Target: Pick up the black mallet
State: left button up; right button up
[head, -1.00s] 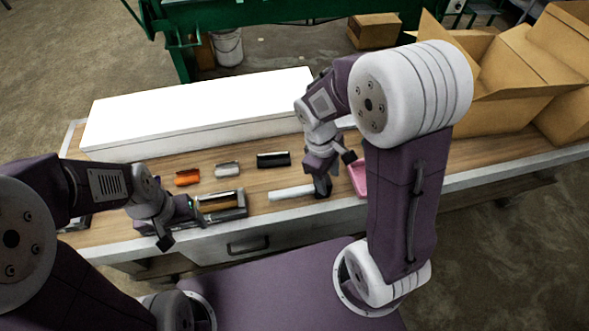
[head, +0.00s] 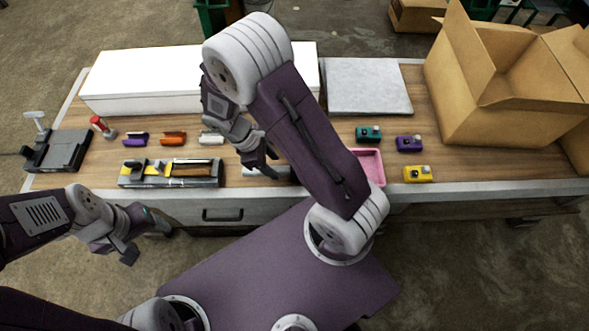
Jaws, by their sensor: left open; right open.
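The mallet shows only in part on the front middle of the bench: a light grey handle (head: 251,172) lies flat, and its black head appears hidden behind my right arm. My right gripper (head: 266,161) is open, directly above or beside this handle in the picture; I cannot tell whether it touches it. Nothing is visibly held in it. My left gripper (head: 143,237) is open and empty, in front of the bench's front edge at the lower left.
A black tool tray (head: 123,180) lies left of the handle. Purple, orange (head: 173,138) and white pieces lie behind it. A pink tray (head: 372,160) and small teal, purple and yellow devices (head: 418,174) are right. A white box (head: 150,80) and cardboard box (head: 480,115) stand behind.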

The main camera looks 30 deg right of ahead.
aim_at(282, 169)
jog(key=shift+d+x, duration=0.2)
jog(key=shift+x, duration=1.4)
jog(key=shift+d+x, duration=0.2)
jog(key=shift+x, duration=1.35)
jog(key=shift+w+r, duration=0.15)
jog(key=shift+w, duration=0.05)
grip_shut()
